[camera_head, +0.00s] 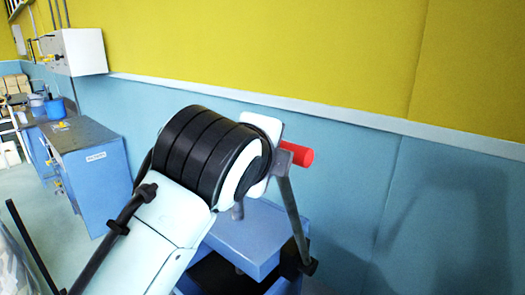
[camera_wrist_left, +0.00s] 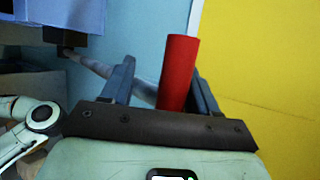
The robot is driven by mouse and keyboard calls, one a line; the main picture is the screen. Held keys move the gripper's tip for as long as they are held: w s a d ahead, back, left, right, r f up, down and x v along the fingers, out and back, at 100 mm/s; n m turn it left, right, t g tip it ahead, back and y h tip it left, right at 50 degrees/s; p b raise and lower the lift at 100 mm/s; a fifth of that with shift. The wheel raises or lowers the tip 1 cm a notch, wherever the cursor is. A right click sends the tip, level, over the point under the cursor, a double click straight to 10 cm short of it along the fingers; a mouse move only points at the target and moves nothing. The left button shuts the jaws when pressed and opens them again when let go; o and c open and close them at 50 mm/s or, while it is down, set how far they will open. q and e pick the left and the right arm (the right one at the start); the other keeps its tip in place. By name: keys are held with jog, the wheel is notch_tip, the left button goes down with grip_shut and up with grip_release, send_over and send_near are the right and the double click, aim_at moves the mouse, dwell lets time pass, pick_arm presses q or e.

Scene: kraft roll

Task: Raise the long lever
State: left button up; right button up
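The long lever is a dark grey bar (camera_head: 292,212) with a red handle (camera_head: 297,153) at its upper end, sticking out to the right past my left wrist. In the left wrist view the red handle (camera_wrist_left: 178,72) stands between the two fingers of my left gripper (camera_wrist_left: 160,68). The handle lies close to the right finger, with a gap on the left side, so the gripper is open around it. I cannot tell whether the right finger touches it. In the head view my left arm hides the fingers. My right gripper is in neither view.
A blue machine body (camera_head: 250,238) stands below the lever, partly behind my arm. A blue cabinet (camera_head: 92,175) stands at the left, and a white box (camera_head: 80,52) hangs on the wall above it. The yellow and blue wall is close behind; the right side looks clear.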

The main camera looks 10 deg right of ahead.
pick_arm(q)
jog(key=v, duration=1.3)
jog(key=shift+s, duration=0.25)
